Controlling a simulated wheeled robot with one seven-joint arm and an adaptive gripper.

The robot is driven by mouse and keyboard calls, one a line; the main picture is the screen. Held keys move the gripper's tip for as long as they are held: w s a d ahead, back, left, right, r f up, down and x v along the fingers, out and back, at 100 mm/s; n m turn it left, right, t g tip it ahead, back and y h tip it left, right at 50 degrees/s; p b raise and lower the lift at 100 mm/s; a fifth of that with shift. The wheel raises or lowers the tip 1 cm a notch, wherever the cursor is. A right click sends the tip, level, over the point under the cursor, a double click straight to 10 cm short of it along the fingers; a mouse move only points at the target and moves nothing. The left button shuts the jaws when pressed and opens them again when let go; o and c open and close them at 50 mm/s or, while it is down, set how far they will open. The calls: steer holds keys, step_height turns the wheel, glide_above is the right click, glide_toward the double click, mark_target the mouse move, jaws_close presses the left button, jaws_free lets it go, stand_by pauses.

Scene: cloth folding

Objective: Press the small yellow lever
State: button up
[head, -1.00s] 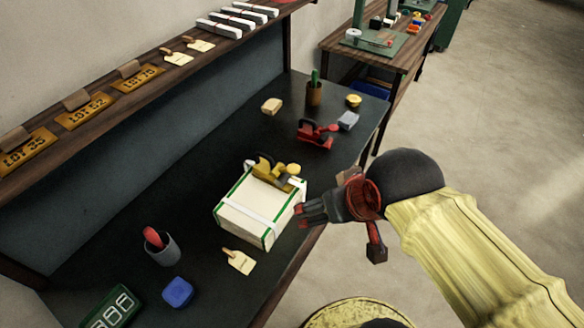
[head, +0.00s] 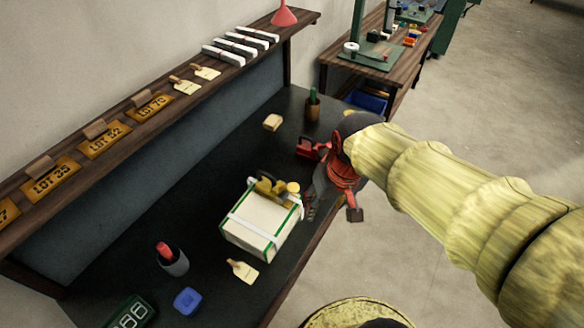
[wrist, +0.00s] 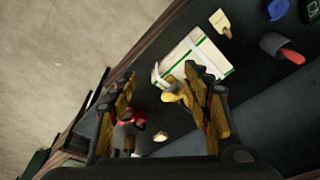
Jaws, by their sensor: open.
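The yellow lever piece (head: 272,186) with a round yellow knob (head: 293,187) sits at the back edge of a white box with green edges (head: 262,222). White strapping crosses the box. My gripper (head: 311,206) is just right of the knob in the head view, fingers pointing down, apparently apart from it. In the wrist view, my gripper (wrist: 160,88) is open and empty. There the yellow knob (wrist: 170,97) shows between the fingers, close to the right one, which hides part of the yellow piece. The white box (wrist: 190,62) lies beyond.
A red device (head: 307,147) stands behind, partly hidden by my arm. A dark cup (head: 172,259), blue block (head: 187,300) and paper tag (head: 242,270) lie nearer. The dark bench top (head: 185,195) left of the box is clear.

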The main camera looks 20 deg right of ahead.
steer(key=shift+n+g+y, duration=0.5)
steer(key=shift+n+g, duration=0.1)
steer(key=shift+n, duration=0.1)
steer(key=w+p, duration=0.1)
steer(key=w, duration=0.1)
steer(key=w+p, duration=0.3)
steer(key=w, duration=0.2)
steer(key=shift+d+r+p, duration=0.15)
steer(key=shift+d+p, duration=0.15)
steer(key=shift+p, duration=0.1)
steer(key=c, duration=0.4)
steer(key=w+f+n, duration=0.1)
steer(key=w, duration=0.1)
steer(key=w+n+p, duration=0.1)
steer(key=w, duration=0.2)
steer(key=w+f+n+p, duration=0.1)
steer(key=w, duration=0.2)
steer(key=shift+d+f+n+y, duration=0.15)
steer(key=shift+f+n+y, duration=0.15)
steer(key=shift+y, duration=0.1)
steer(key=c, duration=0.4)
steer(key=w+n, duration=0.1)
steer(key=w+r+n+t, duration=0.1)
steer(key=w, duration=0.1)
steer(key=shift+r, duration=0.15)
steer(key=shift+c, duration=1)
steer(key=shift+w+n, duration=0.15)
steer(key=shift+n, duration=0.75)
jaws_close()
